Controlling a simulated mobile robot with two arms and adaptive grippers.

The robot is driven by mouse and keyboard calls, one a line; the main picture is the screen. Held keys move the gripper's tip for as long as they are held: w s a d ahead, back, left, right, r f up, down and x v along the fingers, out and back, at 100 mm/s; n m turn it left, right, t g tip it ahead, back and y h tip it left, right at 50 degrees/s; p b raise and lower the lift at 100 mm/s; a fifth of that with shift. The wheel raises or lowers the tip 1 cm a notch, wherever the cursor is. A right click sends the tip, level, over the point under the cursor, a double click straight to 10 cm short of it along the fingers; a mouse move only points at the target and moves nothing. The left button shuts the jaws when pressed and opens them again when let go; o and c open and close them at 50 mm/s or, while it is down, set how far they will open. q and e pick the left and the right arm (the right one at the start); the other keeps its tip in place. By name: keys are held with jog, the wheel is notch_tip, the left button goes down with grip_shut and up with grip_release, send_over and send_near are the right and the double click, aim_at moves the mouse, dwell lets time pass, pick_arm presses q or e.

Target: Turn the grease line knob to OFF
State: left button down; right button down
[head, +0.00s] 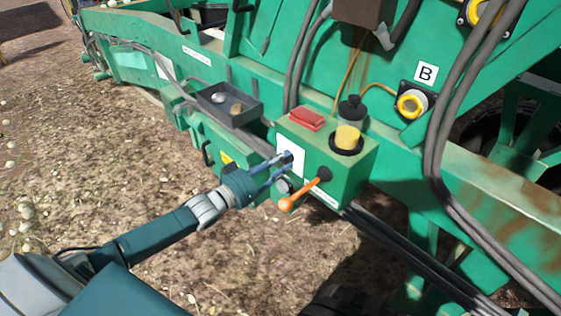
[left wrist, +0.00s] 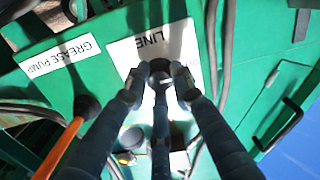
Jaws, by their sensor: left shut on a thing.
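The dark grease line knob (head: 288,156) sits on a white label plate (head: 291,148) on the front of a green box (head: 330,160). My left gripper (head: 280,163) reaches it from the left, with its fingertips at the knob. In the left wrist view the gripper (left wrist: 157,82) has one finger on each side of the knob (left wrist: 160,67) and is shut on it. The word LINE shows on the white plate (left wrist: 125,50); its other markings are hidden, so I cannot tell the knob's setting. My right gripper is not in view.
An orange-handled lever (head: 303,191) sticks out from the same box, close to my left gripper. A red block (head: 306,119) and a yellow grease cup (head: 348,136) stand on top. A dark tray (head: 230,108) is behind. Thick hoses (head: 452,140) hang at right. Open dirt lies in front.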

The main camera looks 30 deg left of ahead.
pick_arm(q)
jog(key=shift+f, duration=0.15)
dwell(0.3)
jog(key=c, duration=1.5)
grip_release()
jog(key=shift+o, duration=0.2)
jog(key=shift+s, duration=0.1)
jog(key=v, duration=1.2)
